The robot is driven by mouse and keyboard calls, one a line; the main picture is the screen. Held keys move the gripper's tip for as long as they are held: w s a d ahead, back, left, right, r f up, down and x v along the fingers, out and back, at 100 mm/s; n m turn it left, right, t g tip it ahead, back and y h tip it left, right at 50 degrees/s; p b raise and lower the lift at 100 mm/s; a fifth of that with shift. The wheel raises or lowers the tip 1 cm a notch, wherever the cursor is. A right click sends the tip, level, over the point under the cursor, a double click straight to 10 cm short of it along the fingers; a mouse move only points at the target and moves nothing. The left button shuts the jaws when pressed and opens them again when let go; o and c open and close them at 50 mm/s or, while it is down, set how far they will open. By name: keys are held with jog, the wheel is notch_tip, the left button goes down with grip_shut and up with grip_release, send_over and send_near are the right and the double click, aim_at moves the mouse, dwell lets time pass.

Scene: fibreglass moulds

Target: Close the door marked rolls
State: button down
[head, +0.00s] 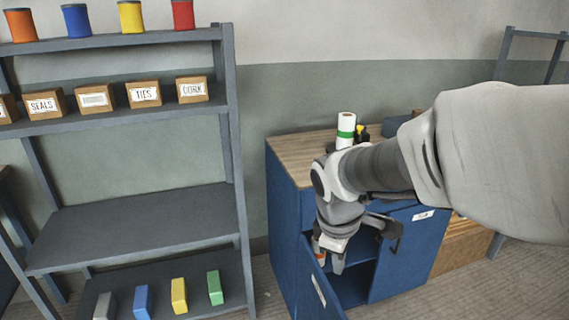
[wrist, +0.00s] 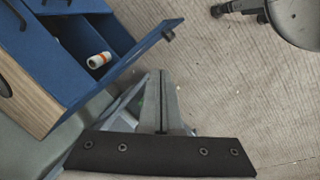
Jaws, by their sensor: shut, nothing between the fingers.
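A blue cabinet (head: 283,215) with a wooden top has its left door (head: 313,285) swung open. The door carries a white label too small to read and also shows in the wrist view (wrist: 135,58), with a dark handle near its free end. A white roll with orange bands (wrist: 98,60) lies inside the open compartment. My gripper (head: 338,267) is shut and empty, low by the open door. In the wrist view its fingertips (wrist: 160,75) lie on the opposite side of the door from the roll; I cannot tell whether they touch it.
The right door (head: 405,245) is shut and labelled. A white roll with a green band (head: 346,130) stands on the cabinet top. A grey shelf unit (head: 140,225) with cans, boxes and blocks stands left.

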jog(key=w+a+f+n+g+h+b, duration=0.1)
jog(key=w+a+f+n+b, duration=0.2)
jog(key=f, duration=0.8)
jog(key=w+f+n+g+b, duration=0.1)
jog(key=w+f+n+b, duration=0.4)
jog(key=f, duration=0.6)
jog(key=b, duration=0.4)
send_over(332, 318)
jog(key=s+a, duration=0.1)
jog(key=s, duration=0.3)
jog(key=shift+n, duration=0.4)
jog(key=shift+w+a+f, duration=0.1)
jog(key=shift+f, duration=2.3)
jog(key=shift+w+a+f, duration=0.1)
jog(key=shift+f, duration=2.3)
jog(key=shift+d, duration=0.1)
